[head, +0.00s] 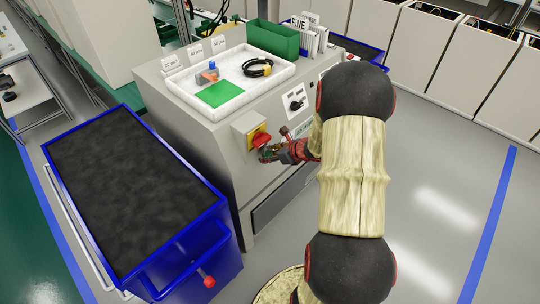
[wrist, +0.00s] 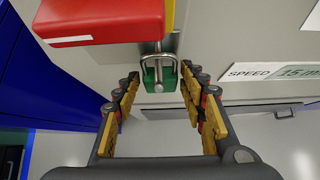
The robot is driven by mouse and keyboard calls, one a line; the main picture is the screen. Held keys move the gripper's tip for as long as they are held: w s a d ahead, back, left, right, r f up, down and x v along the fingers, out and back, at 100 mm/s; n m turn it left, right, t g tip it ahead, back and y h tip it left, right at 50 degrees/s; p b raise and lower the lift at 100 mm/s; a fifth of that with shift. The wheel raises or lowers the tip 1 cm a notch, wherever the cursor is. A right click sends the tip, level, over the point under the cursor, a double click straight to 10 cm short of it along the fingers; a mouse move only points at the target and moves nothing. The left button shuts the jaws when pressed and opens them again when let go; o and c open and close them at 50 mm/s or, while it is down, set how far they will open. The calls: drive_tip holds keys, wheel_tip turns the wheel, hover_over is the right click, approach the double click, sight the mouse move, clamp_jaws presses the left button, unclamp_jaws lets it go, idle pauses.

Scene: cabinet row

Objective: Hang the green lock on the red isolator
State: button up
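The red isolator (head: 259,138) is a red handle on a yellow plate (head: 241,124) on the front of the grey cabinet. Its red handle also fills the top left of the wrist view (wrist: 95,22). The green lock (wrist: 151,78) hangs below the handle in the wrist view, body down. Its steel shackle (wrist: 143,65) is up around a metal part beside the handle; whether it is fully closed cannot be told. My gripper (wrist: 159,80) is open, with its yellow-padded fingers on both sides of the lock and gaps visible. In the head view my gripper (head: 270,154) is just below the isolator.
A blue cart (head: 135,190) with a dark top stands left of the cabinet (head: 190,125). On the cabinet top are a white tray (head: 232,75) with a green mat and a black cable, and a green bin (head: 273,38). The floor at right is clear.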

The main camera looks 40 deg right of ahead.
drive_tip(key=shift+o, duration=1.2)
drive_tip(key=v, duration=1.2)
